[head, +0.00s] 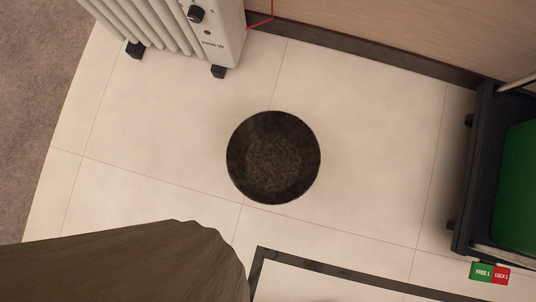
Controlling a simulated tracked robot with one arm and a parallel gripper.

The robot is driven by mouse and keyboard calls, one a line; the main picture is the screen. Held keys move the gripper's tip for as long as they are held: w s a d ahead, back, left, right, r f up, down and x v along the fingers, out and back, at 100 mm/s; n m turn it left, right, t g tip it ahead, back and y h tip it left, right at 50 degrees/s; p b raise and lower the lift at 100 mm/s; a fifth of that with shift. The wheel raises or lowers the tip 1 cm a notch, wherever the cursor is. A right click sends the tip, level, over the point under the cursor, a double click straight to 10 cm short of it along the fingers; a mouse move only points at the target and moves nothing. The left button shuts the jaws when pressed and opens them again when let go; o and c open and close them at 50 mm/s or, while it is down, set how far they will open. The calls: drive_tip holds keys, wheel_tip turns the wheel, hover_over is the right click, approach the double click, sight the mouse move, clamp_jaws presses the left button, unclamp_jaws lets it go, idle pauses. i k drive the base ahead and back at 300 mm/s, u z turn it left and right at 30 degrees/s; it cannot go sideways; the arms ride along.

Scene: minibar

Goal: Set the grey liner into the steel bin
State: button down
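The bin (273,157) stands upright on the tiled floor near the middle of the head view. I look down into its round open mouth; its inside is dark and mottled, and I see no grey liner in it. A large brownish-grey piece with a wavy edge, which looks like the liner (120,262), fills the lower left foreground, close to the camera. It is apart from the bin in the picture, to its lower left. My gripper's fingers do not show, so I cannot see what holds this piece.
A white radiator (215,35) on black feet stands at the top left, with a red cord beside it. A dark cart with a green panel (515,190) and a red-green tag (490,273) is at the right. A wooden panel (400,30) runs along the back. Tiles around the bin are clear.

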sight(273, 163)
drive_tip(key=u, duration=0.25)
drive_tip(key=i, duration=0.4)
drive_tip(key=z, duration=0.95)
drive_tip(key=k, duration=0.4)
drive_tip(key=z, duration=0.45)
drive_tip(key=i, duration=0.5)
drive_tip(key=u, duration=0.15)
